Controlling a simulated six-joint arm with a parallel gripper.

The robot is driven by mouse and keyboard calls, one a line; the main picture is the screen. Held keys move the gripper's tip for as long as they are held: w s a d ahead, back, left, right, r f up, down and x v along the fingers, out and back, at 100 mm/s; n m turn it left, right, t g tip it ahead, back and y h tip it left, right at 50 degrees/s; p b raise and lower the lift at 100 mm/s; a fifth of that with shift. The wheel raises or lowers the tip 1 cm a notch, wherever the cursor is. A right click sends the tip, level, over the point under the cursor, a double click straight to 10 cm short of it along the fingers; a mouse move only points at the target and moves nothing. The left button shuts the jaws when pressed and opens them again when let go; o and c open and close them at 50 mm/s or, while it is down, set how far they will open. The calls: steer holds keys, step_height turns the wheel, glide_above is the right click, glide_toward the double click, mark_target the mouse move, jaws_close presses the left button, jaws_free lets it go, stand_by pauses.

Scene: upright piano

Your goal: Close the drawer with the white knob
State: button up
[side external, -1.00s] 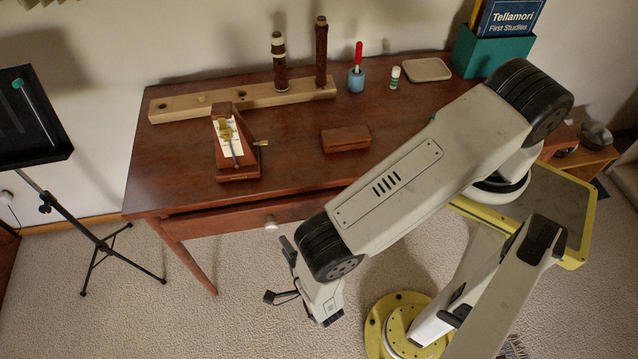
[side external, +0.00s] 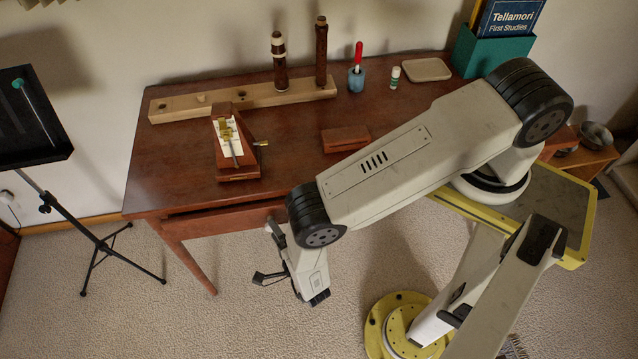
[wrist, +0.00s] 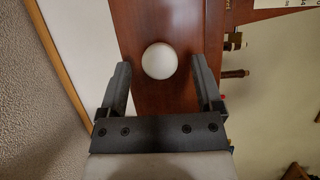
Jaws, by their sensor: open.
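The drawer (side external: 222,219) is under the front edge of the desk, with a dark strip along its top; it appears to stand out a little. Its white knob (wrist: 159,61) shows in the wrist view in front of the red-brown drawer front (wrist: 150,18). In the side view my arm and gripper hide the knob. My gripper (wrist: 161,76) is open, with one finger on each side of the knob in the picture and a gap to both. In the side view my gripper (side external: 275,232) is at the drawer front. I cannot tell if it touches.
The desk top (side external: 180,160) holds a wooden stand with a paper scale (side external: 236,148), a brown block (side external: 345,139) and a long wooden rack (side external: 210,107). A music stand (side external: 30,120) is at left. The carpet before the drawer is free.

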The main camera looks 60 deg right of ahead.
steer(key=shift+x, duration=1.2)
jaws_close()
